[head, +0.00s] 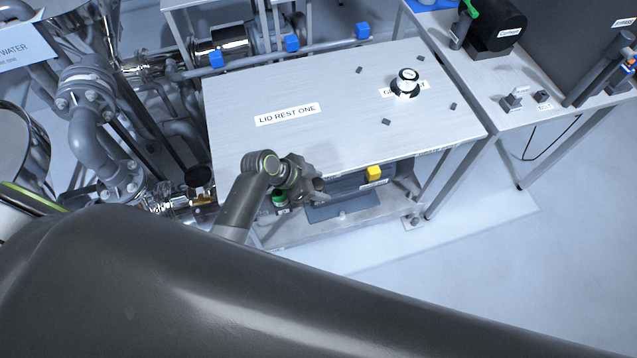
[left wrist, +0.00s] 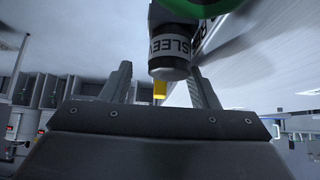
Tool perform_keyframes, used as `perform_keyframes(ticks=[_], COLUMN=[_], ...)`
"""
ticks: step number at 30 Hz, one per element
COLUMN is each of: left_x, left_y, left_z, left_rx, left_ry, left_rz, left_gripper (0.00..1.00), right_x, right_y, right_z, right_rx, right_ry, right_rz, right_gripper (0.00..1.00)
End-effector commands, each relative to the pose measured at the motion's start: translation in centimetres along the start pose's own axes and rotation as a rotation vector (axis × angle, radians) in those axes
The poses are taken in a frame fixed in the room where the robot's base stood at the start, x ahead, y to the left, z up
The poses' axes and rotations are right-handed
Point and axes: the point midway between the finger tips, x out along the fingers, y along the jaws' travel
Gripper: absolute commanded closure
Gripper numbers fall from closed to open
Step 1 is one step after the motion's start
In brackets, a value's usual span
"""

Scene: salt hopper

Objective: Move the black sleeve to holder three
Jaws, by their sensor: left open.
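In the left wrist view a dark cylinder labelled SLEEVE (left wrist: 170,52), with a white band and a green ring above, shows at the top, in line with the gap between my fingers. I cannot tell its distance from them. My left gripper (head: 316,190) is open, at the front edge of the table; its two fingers also show in the left wrist view (left wrist: 160,82). A small green piece (head: 280,198) shows beside my left wrist in the head view; I cannot tell if it is the sleeve. No holder three label is readable. My right gripper is out of view.
The steel table (head: 340,85) carries a LID REST ONE label and a black-and-white knob (head: 407,80). A yellow block (head: 373,173) is below its front edge. Pipes (head: 95,140) crowd the left. A second table (head: 560,90) with equipment stands right. The front right floor is clear.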

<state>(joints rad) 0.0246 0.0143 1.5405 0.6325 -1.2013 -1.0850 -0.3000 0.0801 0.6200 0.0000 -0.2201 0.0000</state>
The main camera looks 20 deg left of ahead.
Motion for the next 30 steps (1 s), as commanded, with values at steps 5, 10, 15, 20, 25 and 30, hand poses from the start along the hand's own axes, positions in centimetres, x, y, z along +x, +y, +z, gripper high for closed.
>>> perform_keyframes(ticks=[5, 10, 15, 20, 25, 30], left_x=[-1.6, -2.4, -3.1, -3.9, -4.7, -5.5], left_y=[-0.9, -0.7, -0.6, -0.5, -0.4, -0.4], left_z=[-0.3, -0.3, -0.2, -0.1, -0.2, -0.2], left_rx=[0.017, 0.013, 0.011, 0.009, 0.008, 0.009], left_ry=[-0.005, -0.003, -0.003, -0.003, -0.002, -0.002], left_rz=[-0.029, -0.023, -0.019, -0.017, -0.016, -0.015], left_gripper=[0.28, 0.28, 0.28, 0.28, 0.28, 0.28], right_x=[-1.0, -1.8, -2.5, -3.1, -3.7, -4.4], right_y=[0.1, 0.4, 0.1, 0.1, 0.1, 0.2], right_z=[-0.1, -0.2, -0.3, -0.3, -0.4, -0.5], right_rx=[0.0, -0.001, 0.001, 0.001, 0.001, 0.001], right_ry=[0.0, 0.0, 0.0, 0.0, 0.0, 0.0], right_rz=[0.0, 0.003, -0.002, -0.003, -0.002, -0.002], right_gripper=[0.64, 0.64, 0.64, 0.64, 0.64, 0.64])
